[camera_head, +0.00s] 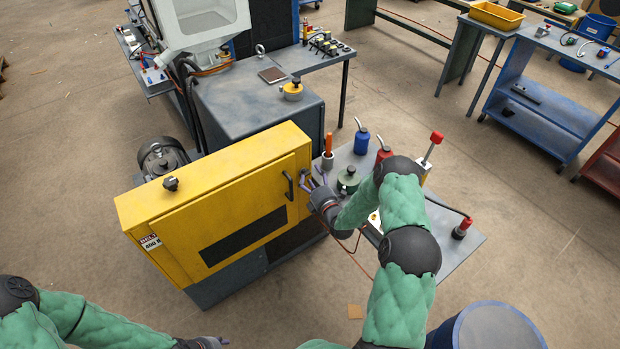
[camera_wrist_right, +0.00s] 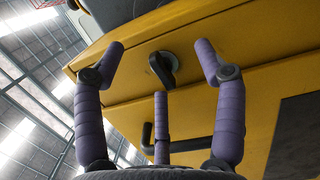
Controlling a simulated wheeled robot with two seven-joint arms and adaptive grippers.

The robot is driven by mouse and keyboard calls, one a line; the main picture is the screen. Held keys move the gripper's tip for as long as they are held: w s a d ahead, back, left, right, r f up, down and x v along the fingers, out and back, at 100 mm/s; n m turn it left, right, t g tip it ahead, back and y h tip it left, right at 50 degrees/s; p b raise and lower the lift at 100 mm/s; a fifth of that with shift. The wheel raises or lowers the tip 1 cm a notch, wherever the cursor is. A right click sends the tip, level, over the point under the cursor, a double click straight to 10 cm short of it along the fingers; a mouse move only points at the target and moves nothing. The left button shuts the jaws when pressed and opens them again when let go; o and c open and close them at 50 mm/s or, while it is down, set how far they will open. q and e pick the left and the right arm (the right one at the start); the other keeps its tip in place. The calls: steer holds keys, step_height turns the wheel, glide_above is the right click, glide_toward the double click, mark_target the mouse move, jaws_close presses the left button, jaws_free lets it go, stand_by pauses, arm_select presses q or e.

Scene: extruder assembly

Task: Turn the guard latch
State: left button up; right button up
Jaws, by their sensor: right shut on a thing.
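The guard latch (camera_wrist_right: 163,66) is a small black turn-knob on the yellow guard (camera_head: 222,207), beside the seam of its door. In the wrist view its lever lies tilted. My right gripper (camera_head: 312,180) is at the right end of the guard's front face. The exact contact is hard to make out. In the head view the fingers mostly hide the latch. My left gripper (camera_head: 212,342) is at the bottom edge, partly cut off and away from the guard.
A black door handle (camera_head: 288,186) is just left of the right gripper. A blue drum (camera_head: 490,328) stands at the lower right.

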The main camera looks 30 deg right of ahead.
steer(key=shift+d+r, duration=0.2)
steer(key=shift+d, duration=0.05)
steer(key=shift+s, duration=0.3)
steer(key=shift+c, duration=0.6)
steer(key=shift+s+f, duration=0.2)
steer(key=shift+s, duration=0.3)
steer(key=c, duration=0.4)
steer(key=shift+s, duration=0.15)
steer(key=shift+c, duration=0.2)
steer(key=shift+a, duration=0.15)
steer(key=s, duration=0.5)
